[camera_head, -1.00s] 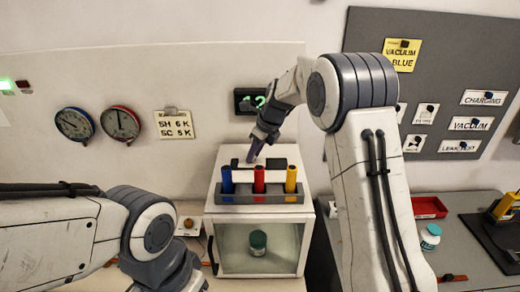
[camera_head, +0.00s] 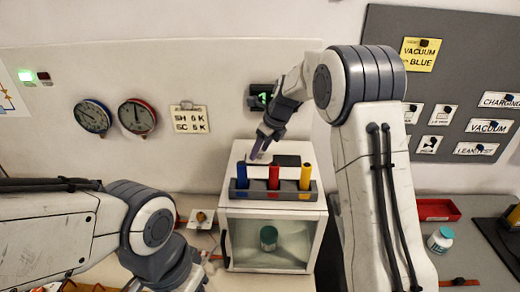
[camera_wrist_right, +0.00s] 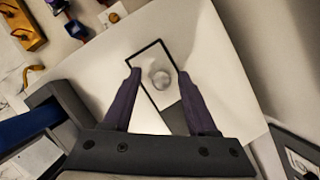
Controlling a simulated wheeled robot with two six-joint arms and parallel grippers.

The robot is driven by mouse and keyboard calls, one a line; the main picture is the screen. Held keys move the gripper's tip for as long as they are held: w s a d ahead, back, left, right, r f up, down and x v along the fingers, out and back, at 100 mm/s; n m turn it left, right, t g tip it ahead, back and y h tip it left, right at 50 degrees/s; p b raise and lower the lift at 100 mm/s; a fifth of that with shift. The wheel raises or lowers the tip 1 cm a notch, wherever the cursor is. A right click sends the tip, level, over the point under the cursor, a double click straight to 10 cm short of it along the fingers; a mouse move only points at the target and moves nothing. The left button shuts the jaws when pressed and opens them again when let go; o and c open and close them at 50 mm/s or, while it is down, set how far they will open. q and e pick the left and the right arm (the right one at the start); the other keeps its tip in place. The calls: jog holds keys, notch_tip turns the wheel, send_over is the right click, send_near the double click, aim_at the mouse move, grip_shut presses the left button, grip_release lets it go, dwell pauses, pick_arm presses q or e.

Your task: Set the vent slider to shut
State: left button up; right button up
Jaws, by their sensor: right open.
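The vent slider (camera_head: 288,161) is a dark flat panel on the top of the white cabinet (camera_head: 322,225), behind a grey rack. In the right wrist view the slider shows as a thin black frame with a round pale knob (camera_wrist_right: 161,80) at its far part and a dark panel at its near part. My right gripper (camera_head: 258,154) is over the left part of the slider. In the wrist view its two purple fingers (camera_wrist_right: 158,75) are open, one on either side of the knob; I cannot tell whether they touch it. My left gripper is out of view.
The rack (camera_head: 270,196) holds blue, red and yellow cylinders close in front of the gripper. A green-lit display (camera_head: 262,97) hangs on the wall behind. A jar (camera_head: 268,238) stands inside the cabinet. Another jar (camera_head: 440,240) and a red tray (camera_head: 438,209) are at the right.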

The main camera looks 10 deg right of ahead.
jog(key=b+v, duration=0.2)
jog(key=v, duration=0.8)
jog(key=shift+r, duration=0.2)
